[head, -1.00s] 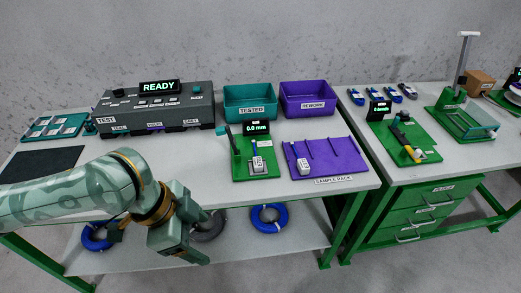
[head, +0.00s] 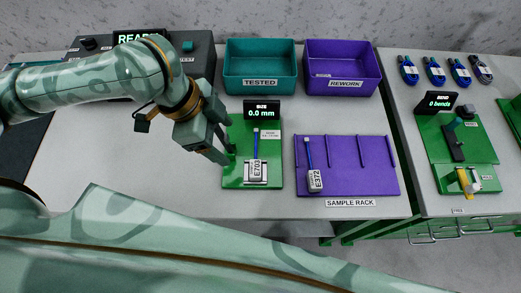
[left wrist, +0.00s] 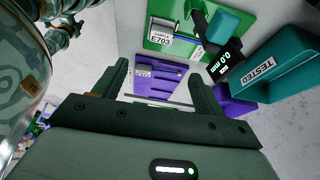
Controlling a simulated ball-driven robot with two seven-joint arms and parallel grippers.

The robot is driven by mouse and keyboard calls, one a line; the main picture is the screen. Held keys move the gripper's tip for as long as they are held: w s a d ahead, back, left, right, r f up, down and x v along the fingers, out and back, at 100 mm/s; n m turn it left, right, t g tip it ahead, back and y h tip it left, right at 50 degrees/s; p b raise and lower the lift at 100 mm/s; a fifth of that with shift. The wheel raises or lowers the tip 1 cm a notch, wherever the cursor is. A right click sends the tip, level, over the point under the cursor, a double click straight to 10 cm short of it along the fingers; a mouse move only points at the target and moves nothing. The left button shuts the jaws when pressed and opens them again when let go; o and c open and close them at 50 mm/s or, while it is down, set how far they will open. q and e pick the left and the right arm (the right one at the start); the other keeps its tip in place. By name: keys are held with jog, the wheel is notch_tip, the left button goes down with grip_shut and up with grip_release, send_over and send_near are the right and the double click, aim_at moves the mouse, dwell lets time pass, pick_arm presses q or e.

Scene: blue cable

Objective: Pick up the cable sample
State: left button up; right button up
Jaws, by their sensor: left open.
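One cable sample, a short blue cable with a white tag E703 (head: 255,172), lies on the green size gauge (head: 232,178), whose display reads 0.0 mm. A second blue sample with tag E372 (head: 315,180) lies at the left of the purple sample rack (head: 350,170). My left gripper (head: 228,156) is open and empty at the gauge's left edge, left of the E703 sample. In the left wrist view, its two fingers (left wrist: 158,75) stand apart with nothing between them. The E703 tag (left wrist: 160,40) and the rack (left wrist: 160,78) show beyond them. My right gripper is not in view.
The teal TESTED bin (head: 260,83) and the purple REWORK bin (head: 344,85) stand behind the gauge and rack. The tester (head: 195,60) is at the back left, partly behind my arm. A bend station (head: 455,150) and several blue cables stand on the right table.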

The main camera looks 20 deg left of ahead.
pick_arm(q)
jog(key=b, duration=0.5)
send_over(254, 167)
jog(key=s+a, duration=0.1)
jog(key=a, duration=0.1)
notch_tip(254, 167, down, 9)
jog(key=shift+f, duration=0.1)
jog(key=shift+d+f, duration=0.15)
jog(key=shift+f, duration=0.2)
jog(key=b+x, duration=0.4)
jog(key=shift+w+f, duration=0.1)
jog(key=shift+f, duration=0.3)
jog(key=shift+w+f, duration=0.1)
jog(key=shift+f, duration=0.15)
jog(key=shift+r, duration=0.2)
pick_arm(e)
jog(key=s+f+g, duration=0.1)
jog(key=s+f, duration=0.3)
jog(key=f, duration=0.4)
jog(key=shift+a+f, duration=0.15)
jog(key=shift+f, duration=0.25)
pick_arm(q)
jog(key=c, duration=1.1)
